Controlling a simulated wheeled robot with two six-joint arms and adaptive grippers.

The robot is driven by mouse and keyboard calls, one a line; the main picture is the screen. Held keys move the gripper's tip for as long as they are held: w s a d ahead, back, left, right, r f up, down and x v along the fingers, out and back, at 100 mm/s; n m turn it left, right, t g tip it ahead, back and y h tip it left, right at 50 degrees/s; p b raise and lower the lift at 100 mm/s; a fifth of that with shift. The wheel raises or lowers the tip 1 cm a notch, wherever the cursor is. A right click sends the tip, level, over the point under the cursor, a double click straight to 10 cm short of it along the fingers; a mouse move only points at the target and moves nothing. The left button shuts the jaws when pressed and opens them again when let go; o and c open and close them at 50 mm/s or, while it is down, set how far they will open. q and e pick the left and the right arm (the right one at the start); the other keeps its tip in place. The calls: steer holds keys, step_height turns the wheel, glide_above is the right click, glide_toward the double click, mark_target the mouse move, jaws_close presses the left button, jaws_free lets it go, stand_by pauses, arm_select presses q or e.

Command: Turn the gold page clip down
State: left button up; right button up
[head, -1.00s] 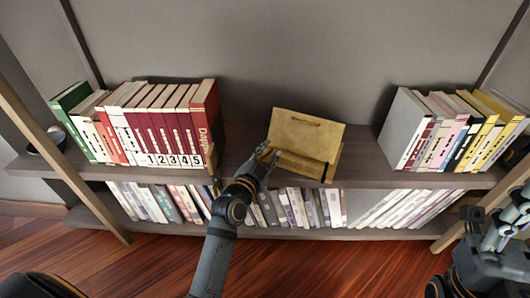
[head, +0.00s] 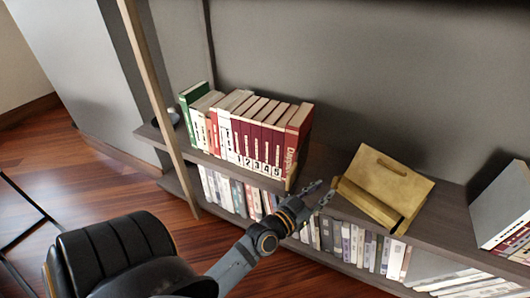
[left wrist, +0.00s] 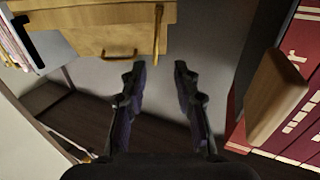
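A wooden book stand (head: 392,182) sits on the upper shelf with its panel leaning back; it also fills the upper left of the left wrist view (left wrist: 80,35). A narrow gold clip (left wrist: 158,35) lies along the stand's side in the left wrist view. It is hard to make out in the head view. A black clip (head: 399,226) is at the other end of the stand's ledge. My left gripper (head: 322,192) is beside the stand's left end. Its fingers (left wrist: 160,76) are apart with nothing between them, close to the gold clip's end. My right gripper is out of view.
Red numbered books (head: 262,132) stand left of the stand, with a wooden bookend (left wrist: 275,97) at their near end. A grey book (head: 500,205) stands at the right. More books (head: 350,243) fill the lower shelf. A narrow shelf strip is free between bookend and stand.

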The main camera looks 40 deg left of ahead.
arm_select(q)
steer(key=s+d+f+m+g+h, duration=0.1)
steer(key=s+d+f+m+g, duration=0.15)
steer(key=s+f+g, duration=0.3)
steer(key=s+a+f+n+g+y+p, duration=0.3)
steer(key=s+a+f+g+y+p, duration=0.1)
steer(key=s+a+f+g+p, duration=0.3)
steer(key=s+f+g+p, duration=0.2)
steer(key=s+f+p, duration=0.2)
steer(key=s+p, duration=0.1)
steer(key=shift+s+a+p, duration=0.15)
steer(key=shift+a+p, duration=0.25)
steer(key=shift+p, duration=0.15)
